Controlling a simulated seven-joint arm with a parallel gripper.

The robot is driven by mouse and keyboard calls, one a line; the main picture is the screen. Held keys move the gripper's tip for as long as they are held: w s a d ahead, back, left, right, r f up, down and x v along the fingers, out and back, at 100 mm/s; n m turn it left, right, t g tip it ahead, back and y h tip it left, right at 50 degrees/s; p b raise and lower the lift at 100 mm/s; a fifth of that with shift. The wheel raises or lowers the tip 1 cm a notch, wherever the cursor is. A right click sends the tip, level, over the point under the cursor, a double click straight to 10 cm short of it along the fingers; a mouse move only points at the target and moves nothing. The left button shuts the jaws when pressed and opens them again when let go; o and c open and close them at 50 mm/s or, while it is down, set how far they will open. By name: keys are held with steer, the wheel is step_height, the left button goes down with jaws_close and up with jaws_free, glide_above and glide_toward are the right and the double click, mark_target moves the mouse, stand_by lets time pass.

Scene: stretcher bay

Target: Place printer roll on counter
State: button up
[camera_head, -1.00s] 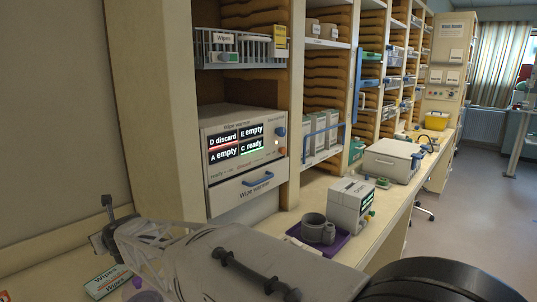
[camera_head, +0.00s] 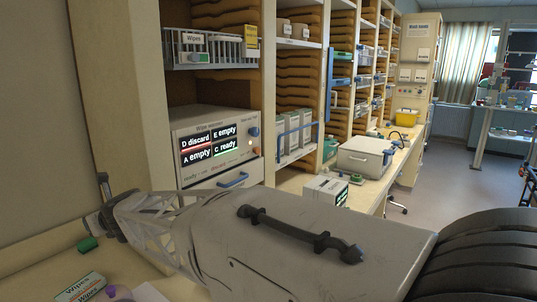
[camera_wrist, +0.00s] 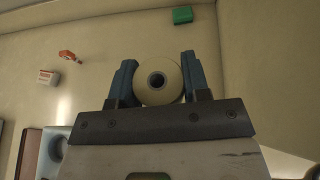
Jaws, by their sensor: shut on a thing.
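The printer roll (camera_wrist: 160,81) is a pale cream roll with a dark round core, seen end-on in the wrist view. My gripper (camera_wrist: 158,78) is shut on it, with one blue-grey finger on each side. The beige counter (camera_wrist: 105,60) lies beneath; I cannot tell whether the roll touches it. In the head view my arm crosses the foreground. The gripper end is at the left over the counter (camera_head: 45,270), and the roll is not visible there.
A green block (camera_head: 88,244) and a wipes pack (camera_head: 80,287) lie on the counter; the green block (camera_wrist: 182,14) also shows in the wrist view. A wipe warmer (camera_head: 215,145) stands behind my arm. A small white device (camera_head: 325,189) stands further right. Bare counter surrounds the roll.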

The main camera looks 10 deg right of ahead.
steer(key=d+r+n+g+y, duration=0.2)
steer(key=d+r+n+g, duration=0.15)
steer(key=d, duration=0.75)
steer(key=d+f+m+t, duration=0.1)
steer(key=d+f, duration=0.3)
steer(key=d, duration=0.6)
steer(key=d+f+m, duration=0.1)
steer(key=d+f, duration=0.3)
steer(key=d, duration=0.6)
steer(key=s+d+f+m+t+h, duration=0.1)
steer(key=s+d+f, duration=0.3)
steer(key=d, duration=0.4)
steer(key=s+d+f+m+t+h, duration=0.1)
steer(key=s+d+f, duration=0.3)
steer(key=d, duration=0.5)
steer(key=s+d+f+m+t+h, duration=0.1)
steer(key=s+d+f+t, duration=0.1)
steer(key=s+d+f, duration=0.2)
steer(key=shift+s+d, duration=1.5)
steer(key=shift+d, duration=0.8)
steer(key=shift+w, duration=0.1)
steer(key=w, duration=0.5)
steer(key=w+d+f, duration=0.1)
steer(key=w, duration=0.9)
steer(key=shift+w+d+f, duration=0.15)
steer(key=shift+w+f, duration=0.15)
steer(key=shift+w, duration=0.1)
